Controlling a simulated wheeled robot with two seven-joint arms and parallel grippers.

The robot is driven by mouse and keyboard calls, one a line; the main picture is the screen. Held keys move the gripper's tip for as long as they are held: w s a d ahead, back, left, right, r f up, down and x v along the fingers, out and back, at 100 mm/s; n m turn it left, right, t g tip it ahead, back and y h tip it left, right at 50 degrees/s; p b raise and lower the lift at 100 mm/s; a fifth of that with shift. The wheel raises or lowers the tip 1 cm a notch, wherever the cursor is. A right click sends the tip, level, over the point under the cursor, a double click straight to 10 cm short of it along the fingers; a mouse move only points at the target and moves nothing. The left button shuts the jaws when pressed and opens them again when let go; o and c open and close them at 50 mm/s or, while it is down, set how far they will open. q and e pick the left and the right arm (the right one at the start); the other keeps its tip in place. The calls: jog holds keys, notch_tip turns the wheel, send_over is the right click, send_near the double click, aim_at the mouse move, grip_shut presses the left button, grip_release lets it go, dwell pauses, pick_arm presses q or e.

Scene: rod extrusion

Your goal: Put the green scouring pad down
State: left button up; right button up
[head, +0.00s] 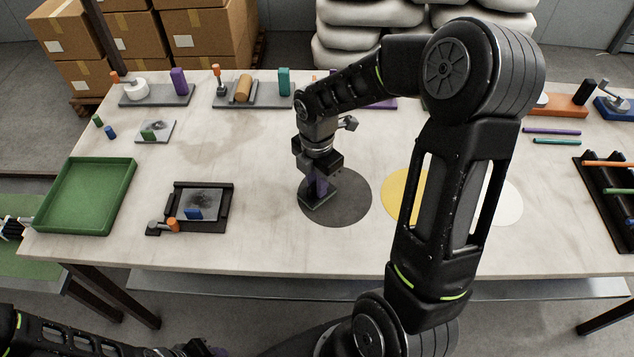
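My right gripper (318,172) points down over the dark grey disc (350,205) at mid-table. It is shut on an upright purple-handled block (319,188) with a flat dark base, whose underside is hidden. The base is at the left part of the disc; I cannot tell whether it touches. No plainly green scouring pad shows in the gripper; the base looks dark grey. A small green block (148,134) lies on a little grey plate at the back left. My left arm lies along the bottom left edge, and its fingers cannot be made out.
A green tray (70,232) stands at the left. A black frame holding a grey plate (199,202) lies right of it. A yellow disc (402,192) and a white disc (508,205) are partly behind my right arm. A black rack (600,190) with rods is at the right.

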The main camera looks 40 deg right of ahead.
jog(key=o, duration=0.3)
jog(key=shift+r, duration=0.2)
notch_tip(320, 180, up, 12)
jog(key=shift+f, duration=0.1)
dwell(0.4)
dwell(0.6)
